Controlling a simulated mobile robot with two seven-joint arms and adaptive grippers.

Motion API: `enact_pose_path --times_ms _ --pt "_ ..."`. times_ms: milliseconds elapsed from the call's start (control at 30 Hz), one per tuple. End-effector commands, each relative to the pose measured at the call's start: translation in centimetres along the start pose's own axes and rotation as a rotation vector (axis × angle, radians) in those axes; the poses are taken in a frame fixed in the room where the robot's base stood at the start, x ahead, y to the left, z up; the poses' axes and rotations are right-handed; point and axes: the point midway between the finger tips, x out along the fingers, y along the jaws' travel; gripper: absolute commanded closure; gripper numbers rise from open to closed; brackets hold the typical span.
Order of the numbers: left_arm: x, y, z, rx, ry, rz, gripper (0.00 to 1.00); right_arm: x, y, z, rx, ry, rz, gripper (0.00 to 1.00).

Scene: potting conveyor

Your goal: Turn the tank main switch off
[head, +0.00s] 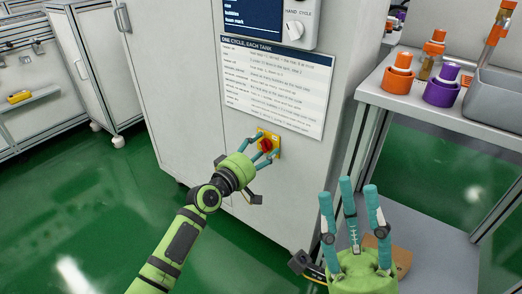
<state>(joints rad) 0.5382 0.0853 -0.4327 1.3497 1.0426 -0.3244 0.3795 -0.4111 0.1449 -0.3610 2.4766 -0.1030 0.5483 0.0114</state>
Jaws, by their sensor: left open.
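The tank main switch (265,145) is a red rotary knob on a yellow plate, on the lower front of a tall light grey cabinet (175,70). My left gripper (268,150) is open, with its teal fingers spread around the knob. The fingers partly cover the knob, so its angle is unclear, and I cannot tell whether they touch it. My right gripper (352,190) is at the lower right, pointing up with its teal fingers apart, open and empty.
An instruction sheet (275,80) and a panel with a white hand cycle knob (295,30) are above the switch. A grey shelf (430,107) at right holds orange and purple capped containers and a grey bin (497,100). Green floor is clear at left.

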Motion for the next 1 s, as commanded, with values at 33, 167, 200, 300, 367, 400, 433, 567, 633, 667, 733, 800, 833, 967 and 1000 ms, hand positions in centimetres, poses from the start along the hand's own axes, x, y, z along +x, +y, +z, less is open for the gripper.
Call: enact_pose_path --times_ms 33,167,200,300,367,400,433,567,633,667,733,800,833,967,1000 --pt "0.0 0.0 -0.1 0.001 0.001 0.0 0.43 -0.1 0.0 0.1 -0.002 -0.003 -0.003 0.6" --pt "-0.7 0.0 -0.1 0.0 0.002 0.001 0.43 0.0 0.0 0.1 -0.002 -0.002 -0.002 0.6" --pt "-1.1 -0.1 -0.1 0.0 0.002 0.001 0.43 0.0 0.0 0.1 -0.002 -0.001 -0.002 0.6" --pt "-2.5 -0.1 -0.1 0.0 0.002 0.001 0.43 0.0 0.0 0.0 -0.002 0.0 -0.001 0.6" --pt "-3.6 -0.1 -0.1 0.002 0.002 -0.001 0.43 0.0 0.1 0.0 -0.002 0.0 0.0 0.6" --pt "-4.5 -0.1 -0.1 0.001 0.002 -0.001 0.43 0.0 0.1 0.0 -0.002 0.001 0.0 0.6" --pt "-5.1 -0.1 0.0 0.001 0.002 -0.001 0.43 0.0 0.1 0.0 -0.002 0.001 0.0 0.6" --pt "-7.7 -0.2 0.0 0.002 0.002 -0.002 0.43 0.0 0.1 0.0 -0.002 0.002 0.0 0.6" --pt "-9.0 -0.1 0.0 0.001 0.0 -0.001 0.43 0.1 0.1 0.0 -0.002 0.002 0.0 0.6" --pt "-9.5 -0.1 0.1 0.001 -0.001 -0.002 0.43 0.1 0.1 0.0 -0.002 0.002 0.0 0.6" --pt "-10.5 -0.1 0.0 0.001 0.0 -0.002 0.43 0.1 0.1 0.0 -0.002 0.002 0.001 0.6" --pt "-11.2 -0.1 0.0 0.001 0.0 -0.002 0.43 0.1 0.1 0.0 -0.002 0.002 0.001 0.6" --pt "-11.5 -0.1 0.0 0.0 -0.001 -0.002 0.43 0.1 0.1 0.0 -0.002 0.002 0.001 0.6" --pt "-12.0 0.0 0.0 0.0 -0.001 0.0 0.43 0.1 0.1 0.0 -0.002 0.002 0.001 0.6" --pt "-12.0 0.0 0.0 0.0 -0.001 0.0 0.43 0.1 0.1 0.0 -0.002 0.002 0.001 0.6"
